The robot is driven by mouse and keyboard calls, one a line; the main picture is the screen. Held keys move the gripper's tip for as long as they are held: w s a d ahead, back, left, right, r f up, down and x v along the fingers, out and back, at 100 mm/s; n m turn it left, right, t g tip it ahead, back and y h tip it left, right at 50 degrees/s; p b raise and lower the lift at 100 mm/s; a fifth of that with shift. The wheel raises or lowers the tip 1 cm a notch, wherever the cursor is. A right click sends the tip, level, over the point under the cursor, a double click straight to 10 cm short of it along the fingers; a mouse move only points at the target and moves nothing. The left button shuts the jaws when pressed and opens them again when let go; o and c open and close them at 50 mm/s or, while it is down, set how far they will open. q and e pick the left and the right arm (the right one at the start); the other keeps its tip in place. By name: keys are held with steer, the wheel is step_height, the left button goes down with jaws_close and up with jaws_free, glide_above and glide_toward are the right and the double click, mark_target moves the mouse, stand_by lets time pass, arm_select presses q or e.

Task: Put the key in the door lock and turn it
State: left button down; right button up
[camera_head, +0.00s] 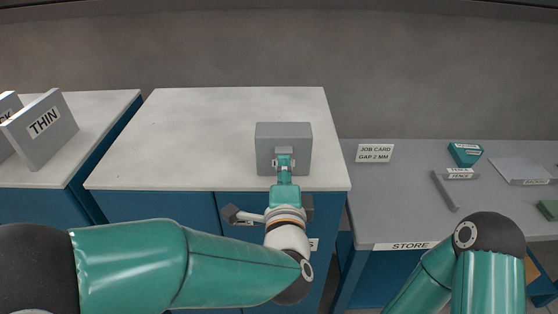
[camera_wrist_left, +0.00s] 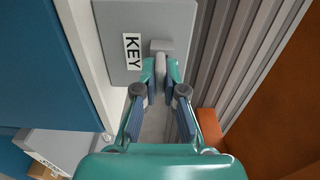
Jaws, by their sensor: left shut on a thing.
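My left gripper (camera_head: 284,163) reaches forward to a grey block (camera_head: 283,133) at the front right of the pale cabinet top. In the left wrist view the gripper (camera_wrist_left: 161,72) is shut on a small grey rounded piece (camera_wrist_left: 161,66), which I take to be the key. The fingers hide most of it. Behind it is a grey plate (camera_wrist_left: 120,62) labelled KEY with a small grey block (camera_wrist_left: 160,46) on it. I cannot tell whether the held piece touches that block. I cannot make out the door lock. My right gripper is out of view.
The pale cabinet top (camera_head: 220,130) is clear to the left of the block. At far left stands a grey panel marked THIN (camera_head: 42,130). To the right, a grey bench (camera_head: 405,210) marked STORE carries a job card (camera_head: 375,153) and a teal box (camera_head: 465,153).

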arm_select(q)
steer(key=shift+s, duration=0.7)
stand_by(0.4)
steer(key=shift+s, duration=1.4)
steer(key=s, duration=0.4)
steer(key=s+a+f+b, duration=0.2)
steer(key=a+f+b, duration=0.3)
steer(key=f+b, duration=0.3)
steer(key=s+a+f+b, duration=0.1)
steer(key=a+f+b, duration=0.4)
steer(key=f+b, duration=0.4)
steer(key=shift+s+f+b, duration=0.3)
steer(key=shift+s+b, duration=0.1)
steer(key=shift+b, duration=3.3)
